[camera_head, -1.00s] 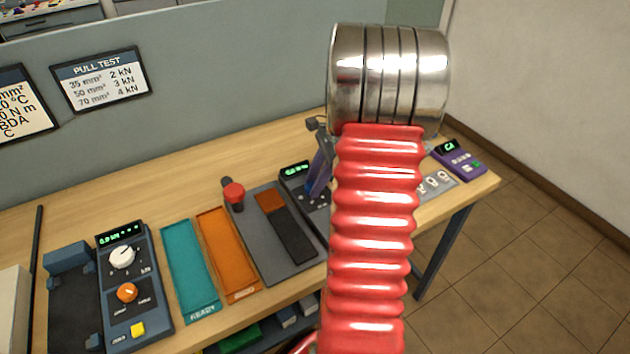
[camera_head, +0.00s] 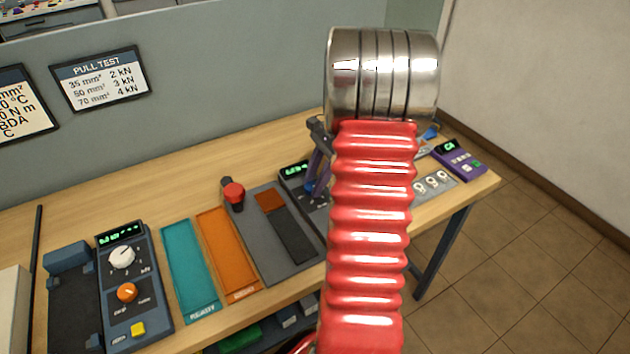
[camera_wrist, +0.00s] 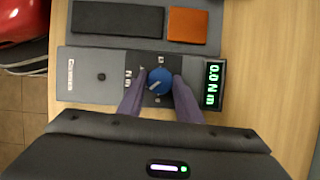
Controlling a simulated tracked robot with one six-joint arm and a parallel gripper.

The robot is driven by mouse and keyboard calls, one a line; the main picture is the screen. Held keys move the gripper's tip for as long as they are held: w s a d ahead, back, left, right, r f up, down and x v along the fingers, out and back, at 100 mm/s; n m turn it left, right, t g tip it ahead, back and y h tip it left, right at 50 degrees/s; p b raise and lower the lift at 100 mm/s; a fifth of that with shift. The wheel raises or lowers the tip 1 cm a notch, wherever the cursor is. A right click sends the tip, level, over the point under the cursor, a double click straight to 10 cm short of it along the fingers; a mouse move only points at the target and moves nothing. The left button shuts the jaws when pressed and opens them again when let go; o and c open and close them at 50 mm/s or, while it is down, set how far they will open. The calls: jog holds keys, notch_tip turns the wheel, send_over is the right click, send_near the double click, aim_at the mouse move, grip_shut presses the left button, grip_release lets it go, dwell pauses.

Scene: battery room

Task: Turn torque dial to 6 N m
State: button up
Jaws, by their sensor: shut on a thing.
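The torque dial (camera_wrist: 159,81) is a round blue knob on a grey unit, seen in the wrist view between my two purple finger tips. My gripper (camera_wrist: 161,88) is shut on it. The unit's display (camera_wrist: 213,84) glows green and reads about 0.0 N m. The dial's scale marks are partly covered by the fingers. In the head view my gripper (camera_head: 315,178) is down at the unit, and its green display (camera_head: 294,170) shows beside my red arm, which hides much of the unit.
Orange (camera_head: 226,252) and teal (camera_head: 188,266) trays and a pull tester (camera_head: 134,284) follow. A purple device (camera_head: 460,160) stands at the right end of the bench.

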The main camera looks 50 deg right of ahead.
jog(key=n, duration=0.1)
jog(key=n+g, duration=0.1)
jog(key=n, duration=0.1)
jog(key=n+g, duration=0.1)
jog(key=n, duration=0.1)
jog(key=shift+w+d, duration=0.1)
jog(key=shift+w, duration=0.15)
jog(key=shift+w+n+g, duration=0.1)
jog(key=shift+n+g, duration=0.7)
jog(key=shift+n, duration=1.6)
jog(key=o, duration=1)
jog(key=shift+o, duration=0.2)
jog(key=v, duration=1.3)
jog(key=shift+r, duration=0.4)
jog(key=shift+w, duration=0.15)
